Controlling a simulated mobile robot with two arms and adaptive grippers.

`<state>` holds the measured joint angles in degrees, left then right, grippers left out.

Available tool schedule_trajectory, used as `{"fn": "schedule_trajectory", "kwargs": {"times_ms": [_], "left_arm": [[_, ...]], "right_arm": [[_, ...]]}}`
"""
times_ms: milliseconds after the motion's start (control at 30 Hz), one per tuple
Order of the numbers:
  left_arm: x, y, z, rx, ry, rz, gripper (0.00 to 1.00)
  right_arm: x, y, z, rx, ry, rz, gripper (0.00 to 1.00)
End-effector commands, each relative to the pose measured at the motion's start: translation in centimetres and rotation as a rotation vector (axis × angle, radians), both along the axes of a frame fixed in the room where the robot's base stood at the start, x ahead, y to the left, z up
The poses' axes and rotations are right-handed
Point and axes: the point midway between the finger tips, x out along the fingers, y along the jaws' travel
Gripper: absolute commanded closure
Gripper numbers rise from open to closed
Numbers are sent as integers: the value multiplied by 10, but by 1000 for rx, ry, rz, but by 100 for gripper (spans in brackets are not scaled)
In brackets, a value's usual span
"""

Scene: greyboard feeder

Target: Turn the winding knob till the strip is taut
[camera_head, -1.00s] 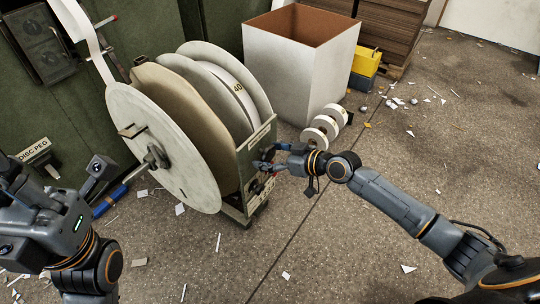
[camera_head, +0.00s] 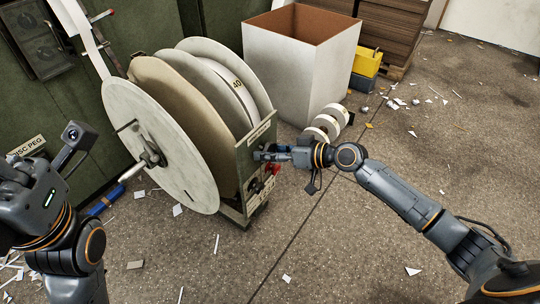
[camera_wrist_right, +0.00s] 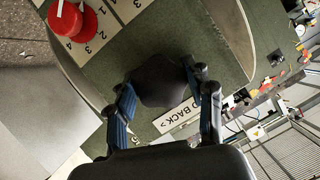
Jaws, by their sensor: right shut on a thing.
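The reel stand holds a big pale disc (camera_head: 175,185) with a brown roll and further discs behind it. A white strip (camera_head: 84,40) runs up from the reel and leaves the top of the head view. My right gripper (camera_head: 262,155) is at the stand's green end panel (camera_head: 244,160). In the right wrist view it (camera_wrist_right: 163,105) is shut on a dark knob (camera_wrist_right: 160,78), above a partly hidden label ending in "BACK". My left gripper (camera_head: 40,195) is at the lower left, apart from the reel; its fingers are not clearly visible.
A red knob (camera_head: 272,169) is below my right gripper; it also shows in the right wrist view (camera_wrist_right: 72,22). A white bin (camera_head: 290,75) stands behind, with small white rolls (camera_head: 322,127) beside it. Paper scraps litter the floor.

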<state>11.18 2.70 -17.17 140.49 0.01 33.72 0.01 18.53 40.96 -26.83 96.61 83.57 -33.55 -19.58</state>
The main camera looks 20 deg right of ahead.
Motion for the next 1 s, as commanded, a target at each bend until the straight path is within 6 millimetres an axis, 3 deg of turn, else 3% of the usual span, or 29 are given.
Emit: {"fn": "schedule_trajectory", "kwargs": {"times_ms": [233, 267, 367, 733, 1000], "left_arm": [[0, 0, 0, 0, 1, 0, 100], [0, 0, 0, 0, 1, 0, 100], [0, 0, 0, 0, 1, 0, 100], [1, 0, 0, 2, 3, 0, 100], [0, 0, 0, 1, 2, 0, 100]], "right_arm": [[0, 0, 0, -1, 0, -1, 79], [0, 0, 0, -1, 0, -1, 42], [0, 0, 0, -1, 1, -1, 24], [-2, -3, 1, -3, -1, -1, 24], [-32, -35, 15, -8, 2, -2, 24]]}}
